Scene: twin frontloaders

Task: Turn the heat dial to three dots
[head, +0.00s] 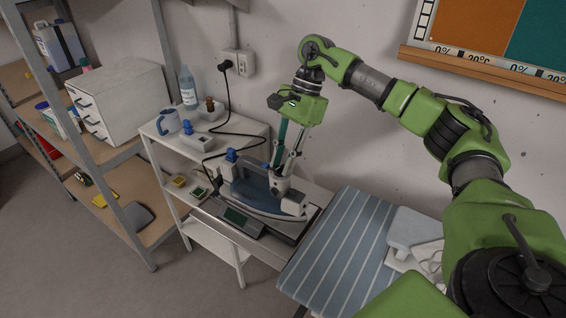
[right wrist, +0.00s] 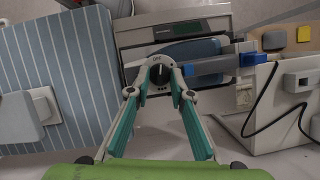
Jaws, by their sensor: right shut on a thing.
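The appliance also shows in the right wrist view (right wrist: 195,49). My right gripper (head: 281,175) reaches down to the dial end. In the right wrist view its teal-sided fingers (right wrist: 160,90) are shut on the dial, one tip on each side. The dot marks are too small to read, and I cannot tell the pointer's setting. My left gripper is not in view.
A striped blue ironing board (head: 340,240) lies close on the right. A small shelf unit (head: 155,130) holds a mug (head: 167,122), a bottle (head: 188,88) and a box with a black cord. A wall (head: 275,60) stands close behind.

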